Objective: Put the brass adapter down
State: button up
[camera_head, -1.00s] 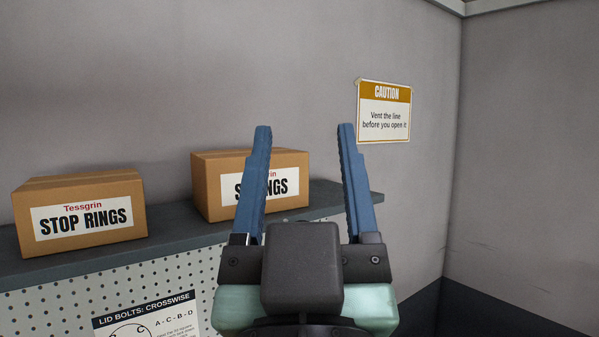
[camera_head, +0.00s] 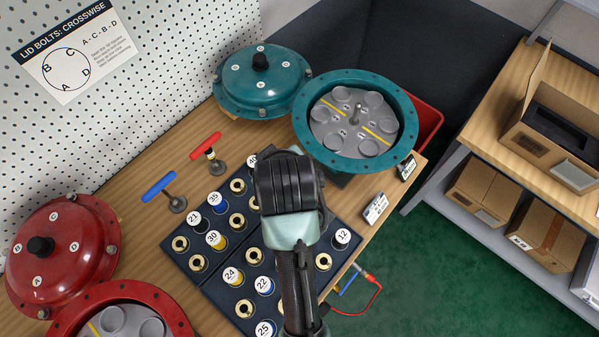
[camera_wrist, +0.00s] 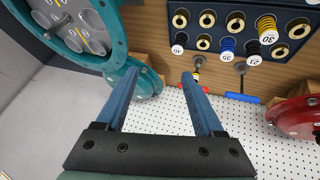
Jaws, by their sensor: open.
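A dark tray (camera_head: 214,264) on the bench holds several brass ring-shaped pieces, such as one at its left edge (camera_head: 180,243) and one near its back (camera_head: 237,186). They also show in the wrist view (camera_wrist: 236,21). I cannot tell which piece, if any, is the brass adapter. My gripper (camera_wrist: 162,72) is open with nothing between its fingers. In the wrist view the fingers are apart from the tray. In the head view my dark wrist covers part of the tray and hides the fingertips.
Numbered coil springs (camera_head: 233,276) share the tray. An open teal housing (camera_head: 356,118) and teal lid (camera_head: 262,80) stand behind it; a red lid (camera_head: 62,250) is at left. Red-handled (camera_head: 206,146) and blue-handled (camera_head: 159,184) tools stand between. A shelf with cartons (camera_head: 556,142) is at right.

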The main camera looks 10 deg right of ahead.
jog(key=s+f+n+g, duration=0.2)
jog(key=s+f+g, duration=0.5)
jog(key=s+f, duration=0.55)
jog(key=f, duration=0.1)
jog(key=s+f, duration=0.1)
jog(key=f, duration=0.1)
jog(key=f+p, duration=0.1)
jog(key=f, duration=0.1)
jog(key=shift+s+d+f, duration=0.15)
jog(key=shift+s+d, duration=0.25)
jog(key=shift+w+d+f+p, duration=0.1)
jog(key=shift+w+f+p, duration=0.15)
jog(key=shift+f, duration=1.25)
jog(key=shift+w+f+p, duration=0.1)
jog(key=shift+w+f, duration=0.1)
jog(key=shift+f, duration=1.3)
grip_shut()
